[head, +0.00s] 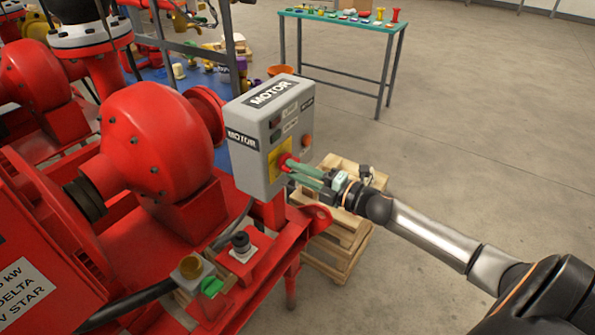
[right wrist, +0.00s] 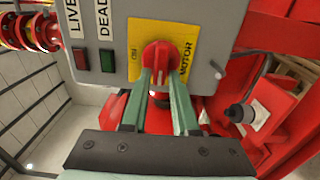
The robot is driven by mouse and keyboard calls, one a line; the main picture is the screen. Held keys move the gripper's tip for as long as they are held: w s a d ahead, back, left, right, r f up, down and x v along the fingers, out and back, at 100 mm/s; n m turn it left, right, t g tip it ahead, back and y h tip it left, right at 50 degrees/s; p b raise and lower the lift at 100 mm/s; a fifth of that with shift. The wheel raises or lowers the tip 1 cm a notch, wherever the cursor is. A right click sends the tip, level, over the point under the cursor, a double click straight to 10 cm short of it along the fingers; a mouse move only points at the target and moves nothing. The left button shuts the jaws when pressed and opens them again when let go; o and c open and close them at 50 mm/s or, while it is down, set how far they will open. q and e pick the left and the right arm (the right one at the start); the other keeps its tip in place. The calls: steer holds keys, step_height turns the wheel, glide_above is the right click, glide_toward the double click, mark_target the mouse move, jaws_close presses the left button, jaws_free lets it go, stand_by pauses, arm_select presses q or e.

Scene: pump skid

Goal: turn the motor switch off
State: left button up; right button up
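The grey motor control box (head: 245,135) carries MOTOR labels and stands beside the red pump. On its front face is the motor switch, a red rotary knob (head: 285,161) on a yellow plate; the knob (right wrist: 157,57) is upper middle in the right wrist view. My right gripper (head: 289,165) reaches it from the right. Its two green fingers (right wrist: 160,82) lie on either side of the knob's grip bar and appear shut on it. The fingers hide part of the knob, so its exact pointing is hard to read. My left gripper is not in view.
Red LIVE (right wrist: 80,59) and green DEAD (right wrist: 107,60) indicators sit beside the switch plate. An orange-red button (head: 306,140) is on the box. Wooden pallets (head: 340,245) stand below my right forearm. A green-topped table (head: 345,20) is behind; the floor at right is clear.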

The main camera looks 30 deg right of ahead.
steer(key=o, duration=0.3)
steer(key=v, duration=1.2)
steer(key=shift+s, duration=0.25)
stand_by(0.4)
steer(key=s+a+f+m+g+h+p, duration=0.2)
steer(key=s+a+f+m+h, duration=0.15)
steer(key=f+m, duration=0.35)
steer(key=s+a+f+m+g+h+p, duration=0.1)
steer(key=s+a+f+m+h, duration=0.15)
steer(key=a+f+m, duration=0.35)
steer(key=s+a+f+m+g+y+p, duration=0.1)
steer(key=s+a+f+m+g, duration=0.3)
steer(key=s+a+f+m, duration=0.3)
steer(key=a, duration=0.5)
steer(key=shift+s+m+g, duration=0.3)
steer(key=shift+s+m, duration=0.05)
steer(key=shift+m, duration=0.05)
